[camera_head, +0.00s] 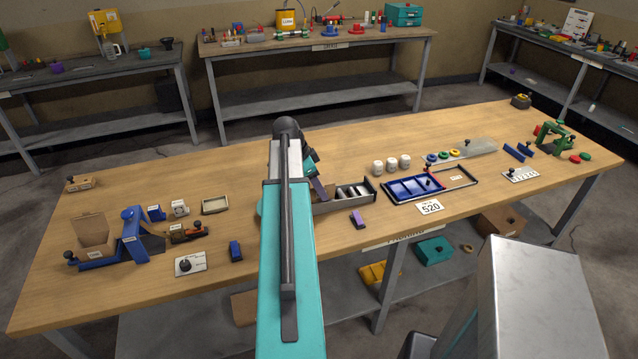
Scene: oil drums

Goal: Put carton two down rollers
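An open brown carton (92,234) stands at the left of the wooden table, on or beside a blue holder. A smaller brown box (79,184) with a dark knob lies behind it; I cannot tell which is carton two. A short grey tray with dark and light bars (353,191), which look like rollers, is right of my arm; its left part is hidden. My teal arm reaches over the table's middle. My gripper (319,190) seems to be at the arm's far end near this tray, mostly hidden; its fingers are not clear.
Three white jars (391,166) stand behind a blue divided tray (412,188). A small purple block (357,219) and a blue block (236,251) lie near the front. A blue ramp-like stand (134,235) is at the left.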

